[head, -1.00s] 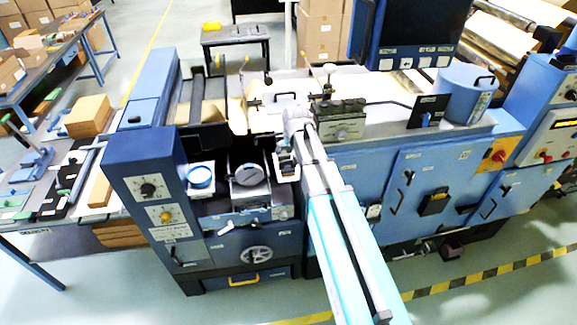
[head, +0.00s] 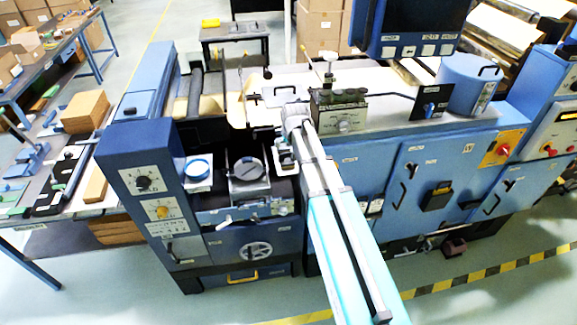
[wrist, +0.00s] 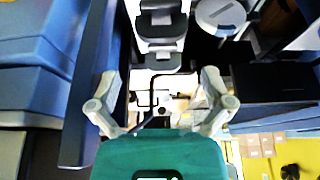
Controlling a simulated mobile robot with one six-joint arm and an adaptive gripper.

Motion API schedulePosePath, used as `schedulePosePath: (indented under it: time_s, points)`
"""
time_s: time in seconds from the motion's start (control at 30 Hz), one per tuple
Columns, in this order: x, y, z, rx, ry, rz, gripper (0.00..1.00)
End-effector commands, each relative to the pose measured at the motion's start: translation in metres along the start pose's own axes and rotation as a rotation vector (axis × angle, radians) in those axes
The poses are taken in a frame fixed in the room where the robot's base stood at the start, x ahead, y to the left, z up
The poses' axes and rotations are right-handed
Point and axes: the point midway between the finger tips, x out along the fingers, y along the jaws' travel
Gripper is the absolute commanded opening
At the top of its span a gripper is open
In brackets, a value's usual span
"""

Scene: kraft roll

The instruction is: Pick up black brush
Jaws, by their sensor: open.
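My gripper (wrist: 160,82) is open in the wrist view, its two pale fingers spread with nothing held between them. In the head view my gripper (head: 284,156) is at the front of the blue machine (head: 400,185), just right of a round grey-faced part. A black brush cannot be picked out with certainty in either view. Thin dark rods and pale surfaces show beyond the fingers in the wrist view, too small to name. My own arm hides part of the machine front.
A blue round container (head: 470,85) stands on the machine top at the right. A round grey-topped part (head: 249,169) and a blue round dish (head: 197,168) sit left of my gripper. A side table (head: 20,222) with cardboard pieces (head: 85,110) stands at the left. Floor is clear in front.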

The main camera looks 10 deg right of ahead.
Motion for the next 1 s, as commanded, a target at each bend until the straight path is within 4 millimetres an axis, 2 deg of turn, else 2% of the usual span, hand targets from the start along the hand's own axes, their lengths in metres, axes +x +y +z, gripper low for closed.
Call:
schedulePosePath:
  time_s: [0.03,0.4,1.0]
  points:
    - [0.009,0.0,0.001,0.0,0.0,0.0,1.0]
    - [0.037,-0.001,0.001,-0.001,0.0,0.0,1.0]
    - [0.042,-0.001,0.0,-0.001,0.0,0.0,1.0]
